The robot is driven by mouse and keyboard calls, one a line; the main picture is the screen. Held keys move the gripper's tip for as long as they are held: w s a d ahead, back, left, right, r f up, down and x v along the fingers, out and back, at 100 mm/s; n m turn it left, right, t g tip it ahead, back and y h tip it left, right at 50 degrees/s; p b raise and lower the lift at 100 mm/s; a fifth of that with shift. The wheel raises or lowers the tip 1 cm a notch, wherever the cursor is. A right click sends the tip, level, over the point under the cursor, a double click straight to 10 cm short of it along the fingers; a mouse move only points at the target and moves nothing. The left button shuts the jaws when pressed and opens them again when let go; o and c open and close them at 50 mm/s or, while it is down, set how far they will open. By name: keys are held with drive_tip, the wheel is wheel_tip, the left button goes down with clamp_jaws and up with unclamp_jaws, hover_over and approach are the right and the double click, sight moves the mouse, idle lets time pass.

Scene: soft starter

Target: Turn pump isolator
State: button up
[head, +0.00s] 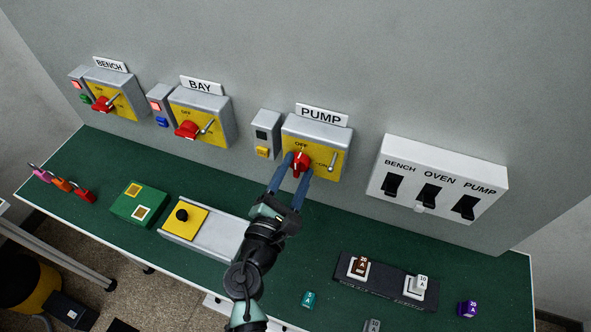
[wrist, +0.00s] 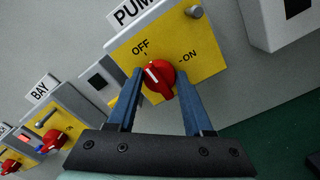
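The pump isolator (head: 318,147) is a grey box with a yellow face on the wall, under a PUMP sign. Its red knob (head: 300,161) also shows in the wrist view (wrist: 159,84). The knob's white mark points up-left toward OFF; ON is at its right. My gripper (head: 297,168) is at the knob, with one blue finger on each side of it. In the wrist view the fingers (wrist: 158,74) are spread apart with the knob between them. They are very close to it; firm contact is not clear.
The BAY isolator (head: 200,117) and BENCH isolator (head: 112,95) are to the left. A small grey box with a yellow button (head: 264,135) adjoins the pump isolator. A white three-switch panel (head: 437,178) is to the right. The green bench below holds blocks, padlocks and a sliding plate.

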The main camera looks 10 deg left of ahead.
clamp_jaws()
drive_tip(key=shift+m+b, duration=0.3)
drive_tip(key=m+b, duration=0.2)
drive_tip(key=shift+d+f+m+b, duration=0.1)
drive_tip(key=shift+f+m+b, duration=0.15)
drive_tip(key=shift+m+b, duration=0.1)
drive_tip(key=m+b, duration=0.4)
drive_tip(key=shift+f+m, duration=0.1)
drive_tip(key=shift+m, duration=0.15)
drive_tip(key=m+b, duration=0.5)
drive_tip(key=shift+f, duration=0.15)
drive_tip(key=m+b, duration=0.4)
drive_tip(key=m, duration=0.1)
drive_tip(key=shift+b, duration=0.3)
drive_tip(key=shift+m, duration=0.3)
drive_tip(key=o, duration=0.8)
unclamp_jaws()
drive_tip(key=shift+r, duration=0.2)
